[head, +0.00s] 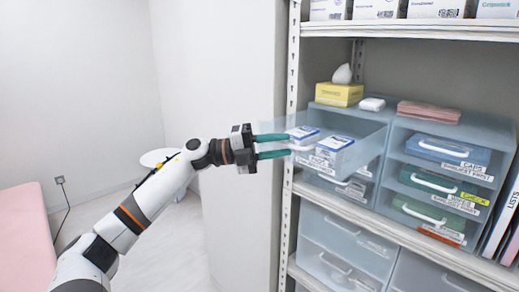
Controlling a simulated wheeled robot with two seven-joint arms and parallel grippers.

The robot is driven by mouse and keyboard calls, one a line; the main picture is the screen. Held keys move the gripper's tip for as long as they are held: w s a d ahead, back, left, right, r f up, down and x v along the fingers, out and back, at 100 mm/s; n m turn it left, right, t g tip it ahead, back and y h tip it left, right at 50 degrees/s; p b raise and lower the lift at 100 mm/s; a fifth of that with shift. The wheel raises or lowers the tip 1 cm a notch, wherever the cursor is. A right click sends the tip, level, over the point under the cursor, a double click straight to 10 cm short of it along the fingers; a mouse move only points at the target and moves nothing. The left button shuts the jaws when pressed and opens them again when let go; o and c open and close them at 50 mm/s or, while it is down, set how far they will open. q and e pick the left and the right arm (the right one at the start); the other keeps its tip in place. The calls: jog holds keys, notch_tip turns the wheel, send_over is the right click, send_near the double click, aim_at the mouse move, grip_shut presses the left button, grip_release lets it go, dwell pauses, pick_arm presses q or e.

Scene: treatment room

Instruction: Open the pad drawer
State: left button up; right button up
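The pad drawer (362,137) is a translucent blue-grey drawer in the upper left of the small drawer unit on the shelf. It stands pulled well out, its front beyond the shelf edge. White-and-blue boxes (335,148) show inside, and a PADS label (322,163) is on its front. Its white handle (301,148) faces my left gripper (282,146). The gripper's green fingers are apart, one above and one below the handle's level, with tips close to the handle. I cannot tell whether they touch it. My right gripper is out of view.
Closed drawers labelled CAPS (443,150) and others stand to the right. A yellow tissue box (339,94) and pink cloths (429,111) lie on top. A white shelf post (291,100) is close behind my gripper. Larger bins (345,242) sit below.

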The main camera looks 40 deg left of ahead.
pick_arm(q)
jog(key=b+v, duration=0.5)
jog(key=v, duration=0.6)
jog(key=shift+a, duration=0.15)
